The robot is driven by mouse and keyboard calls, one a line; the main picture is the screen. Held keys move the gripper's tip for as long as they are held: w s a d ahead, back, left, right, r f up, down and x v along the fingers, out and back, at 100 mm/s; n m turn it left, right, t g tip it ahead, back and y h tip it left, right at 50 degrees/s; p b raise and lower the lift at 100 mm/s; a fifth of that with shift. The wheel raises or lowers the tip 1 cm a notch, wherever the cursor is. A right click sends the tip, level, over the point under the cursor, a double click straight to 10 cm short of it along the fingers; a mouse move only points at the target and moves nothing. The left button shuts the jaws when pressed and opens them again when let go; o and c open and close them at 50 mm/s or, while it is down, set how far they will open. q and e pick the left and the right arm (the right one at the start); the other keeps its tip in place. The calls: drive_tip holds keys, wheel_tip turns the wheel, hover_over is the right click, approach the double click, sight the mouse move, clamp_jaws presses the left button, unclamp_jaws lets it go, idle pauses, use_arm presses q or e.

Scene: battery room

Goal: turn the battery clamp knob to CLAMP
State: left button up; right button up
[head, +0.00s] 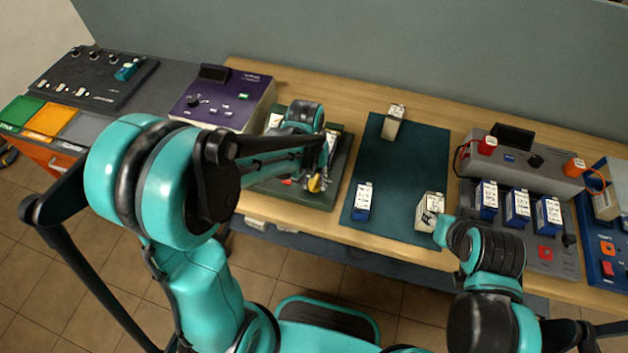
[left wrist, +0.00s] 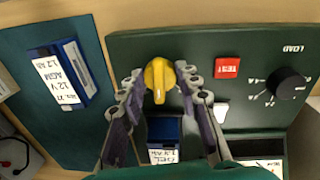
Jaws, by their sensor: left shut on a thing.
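The yellow clamp knob (head: 315,184) is on the dark green tester (head: 318,199). In the left wrist view, the knob (left wrist: 158,80) sits between the fingertips of my left gripper (left wrist: 160,76), which is shut on it. The knob's long grip runs roughly up and down in that picture; its clamp lettering is not readable. A blue battery (left wrist: 163,131) with a white label stands in the tester just below the knob, between my fingers. In the head view, my left arm covers much of the tester. My right arm shows at lower right, but its gripper cannot be made out.
The tester has a red TEST button (left wrist: 227,67) and a black LOAD dial (left wrist: 287,83) beside the knob. A blue battery (head: 362,202) and two pale batteries stand on the teal mat (head: 385,185). A purple device (head: 232,92) stands left; a grey charger (head: 515,160) stands right.

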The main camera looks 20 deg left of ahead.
sight(311, 182)
use_arm(q)
drive_tip(key=m, duration=0.4)
drive_tip(key=shift+m, duration=0.3)
drive_tip(key=shift+w+m, duration=0.1)
drive_tip(key=shift+m, duration=1.7)
drive_tip(key=o, duration=1.2)
drive_tip(key=shift+a, duration=0.1)
drive_tip(key=shift+c, duration=0.2)
wheel_tip(311, 182, up, 12)
drive_tip(key=shift+w+a, duration=0.25)
drive_tip(key=shift+a, duration=0.05)
